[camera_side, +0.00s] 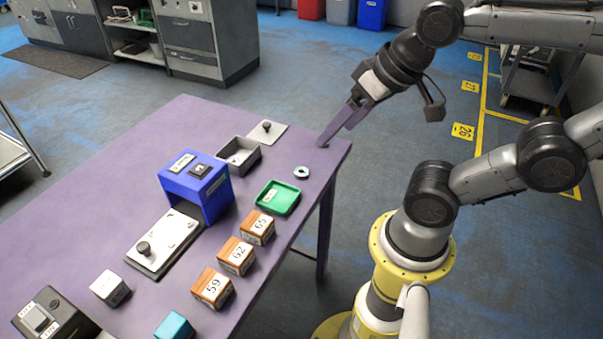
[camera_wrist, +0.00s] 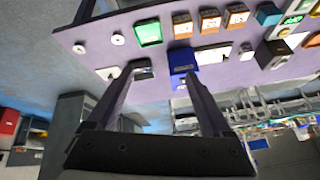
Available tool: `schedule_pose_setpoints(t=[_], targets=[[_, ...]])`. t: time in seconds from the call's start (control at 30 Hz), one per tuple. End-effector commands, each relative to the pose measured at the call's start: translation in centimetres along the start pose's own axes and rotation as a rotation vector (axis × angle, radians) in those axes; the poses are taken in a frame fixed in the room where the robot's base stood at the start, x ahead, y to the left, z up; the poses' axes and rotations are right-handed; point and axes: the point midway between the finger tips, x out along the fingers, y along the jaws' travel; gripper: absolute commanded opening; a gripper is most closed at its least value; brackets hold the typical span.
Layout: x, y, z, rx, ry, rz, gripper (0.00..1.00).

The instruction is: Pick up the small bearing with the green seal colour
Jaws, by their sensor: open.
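Two small ring-shaped bearings lie near the table's corner in the wrist view: one bearing (camera_wrist: 118,39) beside the green tray, and another bearing (camera_wrist: 79,48) nearer the table edge. In the side view the ring beside the tray (camera_side: 301,171) lies flat on the table; the other is not clearly seen, near or behind my fingers. The seal colours are too small to tell. My gripper (camera_side: 326,140) is at the table's far right corner, tilted, its fingers apart and empty. In the wrist view my gripper (camera_wrist: 159,72) points across the table, with both bearings left of its fingers.
The purple table (camera_side: 130,160) holds a green tray (camera_side: 277,198), a dark grey tray (camera_side: 256,166), a white plate with a knob (camera_side: 267,131), a blue scanner box (camera_side: 195,186) and numbered wooden blocks (camera_side: 236,256). Bare tabletop surrounds the bearing beside the green tray.

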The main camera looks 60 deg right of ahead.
Motion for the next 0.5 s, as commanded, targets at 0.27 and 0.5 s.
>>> schedule_pose_setpoints(t=[0.27, 0.5], targets=[[3.0, 0.5, -7.5, 0.671, -0.059, 0.097, 0.84], [10.7, 5.2, -12.5, 1.202, -0.144, 0.286, 0.84]])
